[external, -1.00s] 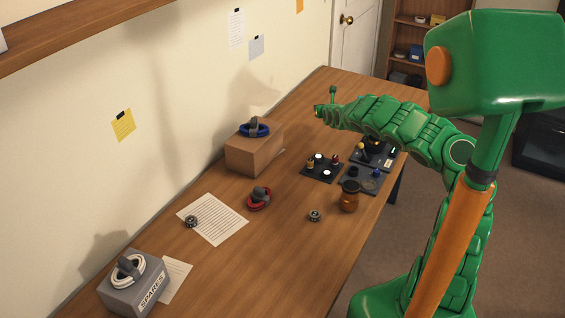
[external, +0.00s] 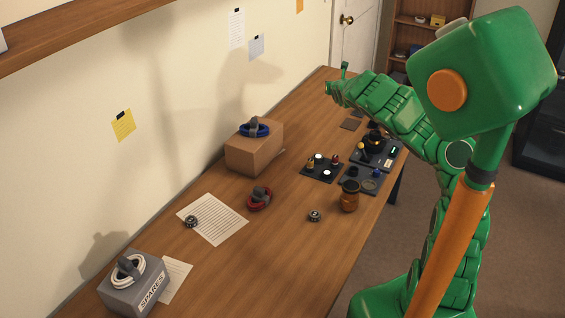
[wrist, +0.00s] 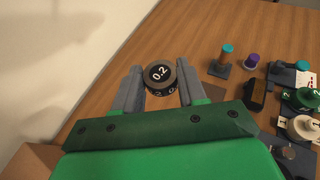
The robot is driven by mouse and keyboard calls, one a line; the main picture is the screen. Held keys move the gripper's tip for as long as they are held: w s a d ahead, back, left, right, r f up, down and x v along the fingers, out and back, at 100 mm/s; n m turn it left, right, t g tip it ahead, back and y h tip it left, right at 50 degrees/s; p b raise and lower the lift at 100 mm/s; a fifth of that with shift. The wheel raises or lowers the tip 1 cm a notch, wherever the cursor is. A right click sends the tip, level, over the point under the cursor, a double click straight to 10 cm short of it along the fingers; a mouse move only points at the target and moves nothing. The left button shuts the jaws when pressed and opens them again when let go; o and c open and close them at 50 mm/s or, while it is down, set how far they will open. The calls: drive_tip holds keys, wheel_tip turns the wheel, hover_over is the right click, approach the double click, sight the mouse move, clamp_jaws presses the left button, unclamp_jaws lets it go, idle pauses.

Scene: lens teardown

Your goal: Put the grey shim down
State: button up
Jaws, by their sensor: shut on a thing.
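A dark grey disc marked 0.2 (wrist: 160,75), which I take to be the grey shim, sits between the two grey fingers of my gripper (wrist: 160,84) in the wrist view. The gripper is shut on it, and the marked face points up toward the camera. Wood tabletop shows beyond it; I cannot tell how high it is above the table. In the external view my gripper (external: 332,88) is over the far end of the table, and the disc cannot be made out there.
A cardboard box (external: 252,153) with a blue ring on top stands by the wall. Dark trays (external: 322,174) with small parts lie at the right edge. A teal-topped post (wrist: 225,58) and a purple knob (wrist: 252,61) stand right of my gripper. Table beyond the fingers is bare.

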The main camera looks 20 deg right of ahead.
drive_tip(key=s+a+r+h, duration=0.1)
drive_tip(key=s+r, duration=0.6)
drive_tip(key=n+y, duration=0.7)
drive_tip(key=y, duration=0.2)
hover_over(216, 204)
wheel_tip(216, 204, down, 19)
drive_tip(key=shift+g, duration=0.3)
drive_tip(key=shift+f, duration=4)
drive_tip(key=shift+f, duration=0.15)
drive_tip(key=o, duration=1)
drive_tip(key=shift+o, duration=0.2)
